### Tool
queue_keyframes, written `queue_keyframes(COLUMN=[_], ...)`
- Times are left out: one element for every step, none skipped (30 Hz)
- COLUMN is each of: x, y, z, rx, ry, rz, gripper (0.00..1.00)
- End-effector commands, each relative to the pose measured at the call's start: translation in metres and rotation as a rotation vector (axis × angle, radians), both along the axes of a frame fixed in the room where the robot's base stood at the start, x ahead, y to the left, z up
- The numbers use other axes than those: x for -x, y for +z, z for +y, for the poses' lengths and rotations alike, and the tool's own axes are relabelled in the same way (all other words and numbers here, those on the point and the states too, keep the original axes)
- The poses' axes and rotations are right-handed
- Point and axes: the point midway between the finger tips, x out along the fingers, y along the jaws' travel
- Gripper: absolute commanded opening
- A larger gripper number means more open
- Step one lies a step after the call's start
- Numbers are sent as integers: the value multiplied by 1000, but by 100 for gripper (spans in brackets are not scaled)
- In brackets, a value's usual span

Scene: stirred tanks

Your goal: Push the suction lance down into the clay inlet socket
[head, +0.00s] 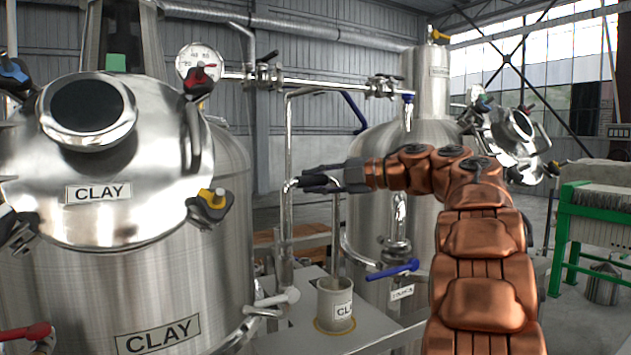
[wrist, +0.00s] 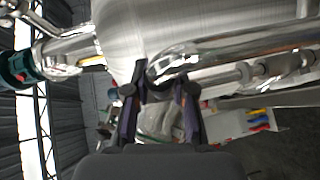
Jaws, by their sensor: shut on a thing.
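The suction lance appears to be a bent chrome pipe (head: 336,225), with one leg running down into a grey pot (head: 332,318) whose label starts with CL. My gripper (head: 308,184) is shut on its upper bend, reaching in from the right. In the wrist view my gripper (wrist: 160,92) has a dark finger on each side of the chrome bend (wrist: 235,48). Another leg (head: 285,235) drops left of the pot towards pipework with a pale handle (head: 280,299), seemingly the clay inlet socket. I cannot tell how deep its lower end sits.
The big CLAY tank (head: 225,260) stands close on the left. A second steel tank (head: 365,215) stands behind my gripper, with a blue-handled valve (head: 393,269) beside the pot. A chrome overhead pipe (head: 325,83) runs above my gripper. A green-framed unit (head: 575,225) stands far right.

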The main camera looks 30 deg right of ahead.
Motion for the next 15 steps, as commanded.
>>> queue_keyframes(x=[0, 0, 0, 0, 0, 0, 0, 0, 0, 0, 0, 0, 0, 0, 0], y=[-1, -2, -3, -3, -4, -5, -5, -6, -6, -7, -8, -9, -9, -10, -10], z=[0, 0, 0, 0, 0, 0, 0, 0, 0, 0, 0, 0, 0, 0, 0], rx=[0, 0, 0, 0, 0, 0, 0, 0, 0, 0, 0, 0, 0, 0, 0], ry=[0, 0, 0, 0, 0, 0, 0, 0, 0, 0, 0, 0, 0, 0, 0], rz=[-1, -1, -1, -1, -1, -1, -1, -1, -1, -1, -1, -1, -1, -1, -1], gripper=[0, 0, 0, 0, 0, 0, 0, 0, 0, 0, 0, 0, 0, 0, 0])
